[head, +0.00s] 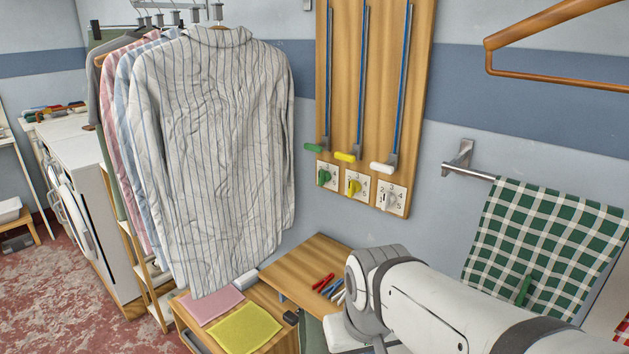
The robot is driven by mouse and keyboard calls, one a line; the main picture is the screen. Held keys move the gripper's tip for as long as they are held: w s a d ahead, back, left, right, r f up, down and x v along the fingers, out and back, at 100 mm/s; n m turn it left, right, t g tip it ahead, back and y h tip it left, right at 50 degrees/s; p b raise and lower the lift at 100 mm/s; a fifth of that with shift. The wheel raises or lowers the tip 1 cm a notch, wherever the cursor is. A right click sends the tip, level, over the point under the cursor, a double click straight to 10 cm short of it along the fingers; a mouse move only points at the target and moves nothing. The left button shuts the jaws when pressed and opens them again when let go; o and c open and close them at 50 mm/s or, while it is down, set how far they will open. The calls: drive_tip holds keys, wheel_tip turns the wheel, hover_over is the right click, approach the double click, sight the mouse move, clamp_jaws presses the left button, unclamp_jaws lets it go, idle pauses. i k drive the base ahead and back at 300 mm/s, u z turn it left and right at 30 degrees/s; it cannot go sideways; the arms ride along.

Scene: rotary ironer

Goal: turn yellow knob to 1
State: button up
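The yellow knob (353,187) is on a white dial plate, the middle of three at the bottom of a wooden wall panel (341,100). Small numbers ring it, with a 4 and a 5 legible at its right. The knob looks roughly upright, but I cannot tell which number it points to. My white arm reaches in from the bottom right, below and right of the panel, apart from the knob. My gripper does not show; the arm's end goes out of sight at the bottom edge.
A green knob (324,177) and a white knob (392,199) flank the yellow one. Above are levers with green (314,148), yellow (345,157) and white (381,168) handles. Hanging shirts (215,150) stand left, a wooden table (305,262) below, a checked towel (545,245) right.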

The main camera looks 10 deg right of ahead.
sight(354, 186)
drive_tip(key=u, duration=0.05)
drive_tip(key=i, duration=1)
drive_tip(key=z, duration=0.1)
